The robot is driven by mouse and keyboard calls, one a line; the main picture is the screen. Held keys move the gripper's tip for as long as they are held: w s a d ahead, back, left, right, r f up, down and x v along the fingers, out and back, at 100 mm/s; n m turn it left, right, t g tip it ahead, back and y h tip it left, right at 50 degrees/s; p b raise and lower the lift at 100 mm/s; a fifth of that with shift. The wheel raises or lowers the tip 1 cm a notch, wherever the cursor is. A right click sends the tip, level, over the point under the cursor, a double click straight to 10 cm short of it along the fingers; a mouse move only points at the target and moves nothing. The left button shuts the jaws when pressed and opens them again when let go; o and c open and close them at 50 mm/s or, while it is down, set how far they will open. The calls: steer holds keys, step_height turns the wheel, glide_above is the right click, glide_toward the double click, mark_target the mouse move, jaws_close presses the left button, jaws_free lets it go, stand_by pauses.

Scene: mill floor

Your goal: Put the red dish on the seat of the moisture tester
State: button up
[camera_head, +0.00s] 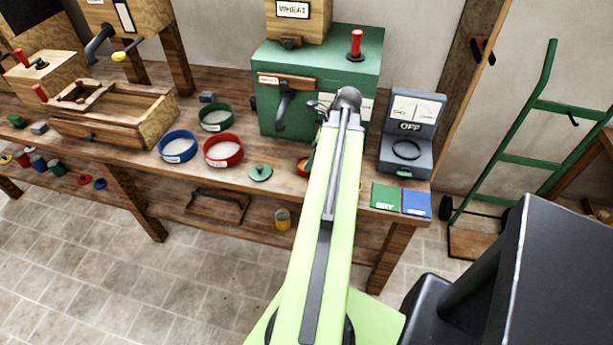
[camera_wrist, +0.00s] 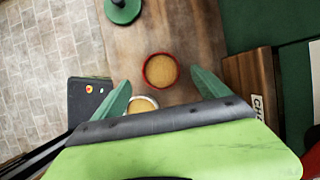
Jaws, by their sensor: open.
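The red dish (camera_wrist: 146,73) is small and round, filled with tan grain, upright on the wooden bench. In the head view the red dish (camera_head: 301,165) shows only at its left side, because my arm hides the rest. My gripper (camera_wrist: 163,91) is open above the bench. Its two green fingers stand either side of the dish in the wrist picture, apart from it, with nothing held. The grey moisture tester (camera_head: 424,146) stands at the bench's right, its dial above an OFF label. Its round dark-ringed seat (camera_head: 407,150) looks empty.
A green mill (camera_head: 360,62) stands behind my arm. Larger red (camera_head: 223,163), blue (camera_head: 178,159) and green (camera_head: 216,127) rimmed pans and a green lid (camera_head: 260,172) lie left. Green and blue cards (camera_head: 416,204) lie before the tester. A pale-rimmed grain container (camera_wrist: 142,105) is near the left finger.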

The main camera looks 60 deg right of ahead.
steer(key=shift+w+f, duration=0.15)
steer(key=shift+f, duration=0.1)
steer(key=b+x, duration=0.5)
steer(key=shift+d+f, duration=0.1)
steer(key=shift+f, duration=0.15)
steer(key=shift+r, duration=0.2)
steer(key=c, duration=1.7)
steer(key=shift+o, duration=0.2)
steer(key=shift+r+p, duration=0.5)
steer(key=shift+p, duration=0.25)
step_height(320, 180, up, 4)
steer(key=p, duration=0.3)
steer(key=shift+f+p, duration=0.1)
steer(key=shift+p, duration=0.3)
steer(key=s+d+r+p, duration=0.3)
steer(key=s+r+p, duration=0.3)
steer(key=s, duration=0.5)
steer(key=shift+s+d, duration=0.2)
